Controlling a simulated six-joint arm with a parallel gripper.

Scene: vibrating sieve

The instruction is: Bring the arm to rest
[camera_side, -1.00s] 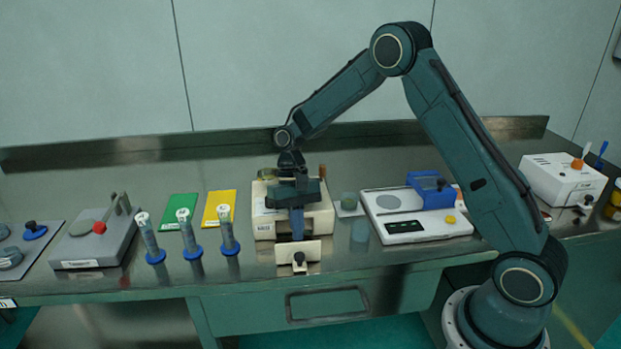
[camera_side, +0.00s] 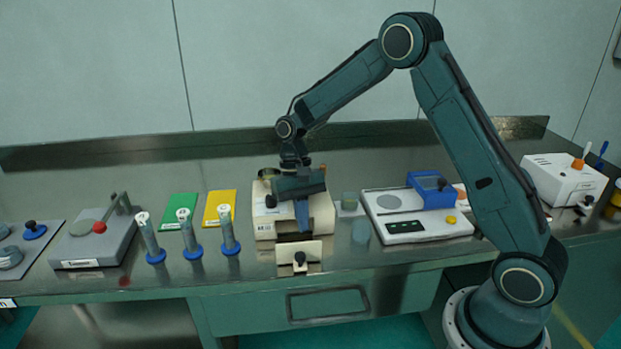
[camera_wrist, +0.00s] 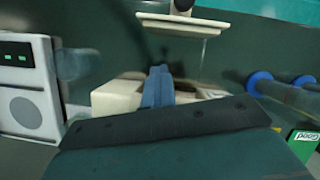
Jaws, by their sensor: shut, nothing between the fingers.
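My gripper (camera_side: 302,216) hangs over the front of the beige sieve machine (camera_side: 264,226) in the side view, pointing down and slightly tilted. Its blue fingers are together with nothing between them. In the wrist view the shut fingers (camera_wrist: 158,88) show at the centre, in front of the machine's beige body (camera_wrist: 116,98). My gripper hides part of the machine's front and top. A small beige plate with a black knob (camera_side: 300,257) stands in front of the machine.
Three tubes on blue bases (camera_side: 190,234) stand left of the machine. A white balance (camera_side: 405,229) with a blue part (camera_side: 431,190) is to the right. Green (camera_side: 179,211) and yellow (camera_side: 219,208) cards lie behind the tubes. A grey device (camera_side: 95,240) stands further left.

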